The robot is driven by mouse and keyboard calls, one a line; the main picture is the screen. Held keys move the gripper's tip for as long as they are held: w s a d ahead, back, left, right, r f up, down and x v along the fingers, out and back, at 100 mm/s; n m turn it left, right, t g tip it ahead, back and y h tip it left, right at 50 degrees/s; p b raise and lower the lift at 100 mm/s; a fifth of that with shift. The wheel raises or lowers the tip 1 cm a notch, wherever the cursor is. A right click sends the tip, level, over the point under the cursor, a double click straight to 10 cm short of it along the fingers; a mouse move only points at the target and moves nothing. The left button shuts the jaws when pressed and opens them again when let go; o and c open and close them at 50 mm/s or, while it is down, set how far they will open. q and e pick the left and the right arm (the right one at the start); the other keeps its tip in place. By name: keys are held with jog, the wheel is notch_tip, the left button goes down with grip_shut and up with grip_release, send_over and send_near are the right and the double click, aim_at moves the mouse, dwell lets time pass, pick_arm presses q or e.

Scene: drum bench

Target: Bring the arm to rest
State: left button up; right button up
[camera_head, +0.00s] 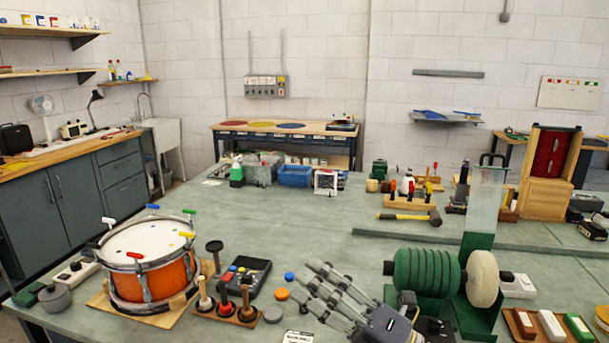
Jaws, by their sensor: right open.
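My right gripper (306,284) is in the lower middle of the head view, with its grey linked fingers pointing up and to the left. It is open, and I see nothing between its fingers. It is over the front part of the grey-green bench (300,217), between the orange drum (152,268) on the left and the green grinder (427,272) on the right. I cannot tell its height above the bench top. My left gripper is not in view.
Close to the fingers are a blue cap (289,277), an orange disc (282,294) and a grey disc (273,314). A dark device (246,278) and a wooden rack (226,312) with upright tools stand left of them. The bench middle behind is clear.

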jog(key=w+d+f+m+t+h, duration=0.2)
jog(key=d+f+m+t+h, duration=0.15)
jog(key=d+m+h, duration=0.5)
jog(key=w+d+f+m+t+h, duration=0.2)
jog(key=d+f+m+t+h, duration=0.25)
jog(key=m, duration=0.65)
jog(key=s+d+f+m+g+h, duration=0.3)
jog(key=f+m+h, duration=0.1)
jog(key=f, duration=0.2)
jog(key=s+d+f+m+g+h, duration=0.2)
jog(key=s+d+f+m+h, duration=0.15)
jog(key=f, duration=0.35)
jog(key=s+f+m+g+y, duration=0.1)
jog(key=s+f+m+g, duration=0.1)
jog(key=s+f+g, duration=0.55)
jog(key=s+f+m+g+y, duration=0.1)
jog(key=s+f+m+g, duration=0.2)
jog(key=s+f, duration=0.85)
jog(key=s+f+g, duration=0.1)
jog(key=s+f, duration=0.2)
jog(key=f, duration=0.9)
jog(key=s+f+g, duration=0.1)
jog(key=s+f, duration=0.2)
jog(key=f, duration=0.9)
jog(key=s+d+f, duration=0.2)
jog(key=s+f, duration=1.1)
jog(key=s, duration=0.2)
jog(key=shift+s+d+f+n+g+h, duration=0.25)
jog(key=shift+f+n+g+h, duration=0.1)
jog(key=shift+n, duration=0.05)
